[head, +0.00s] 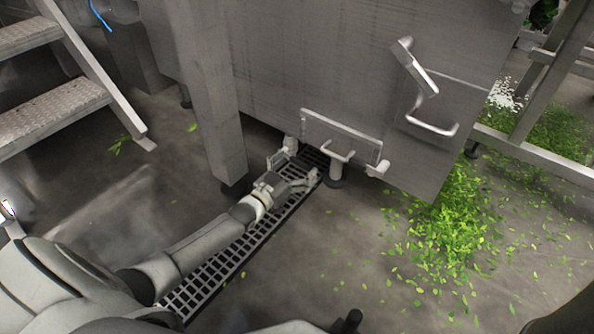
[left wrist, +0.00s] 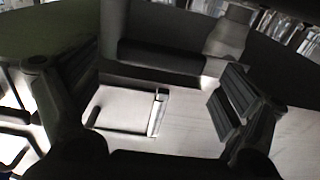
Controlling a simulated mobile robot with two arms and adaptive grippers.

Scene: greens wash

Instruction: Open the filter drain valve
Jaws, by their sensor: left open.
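My left gripper (head: 294,170) is low over the floor grate, near the bottom edge of the steel tank (head: 330,70). Its two fingers stand apart and it appears empty. In the left wrist view the gap between the fingers (left wrist: 155,95) faces a pale metal surface with a short bright bar (left wrist: 158,113) and a thin bent handle (left wrist: 115,128). On the tank front, a flat lever (head: 415,68) slants above a U-shaped handle (head: 432,127). I cannot tell for sure which part is the filter drain valve. My right gripper is not in view.
A low panel with a handle (head: 338,133) is on the tank's lower edge, close to my left gripper. A steel leg (head: 212,100) stands left of the gripper. Metal steps (head: 55,110) are at left. Green leaves (head: 445,225) litter the floor at right.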

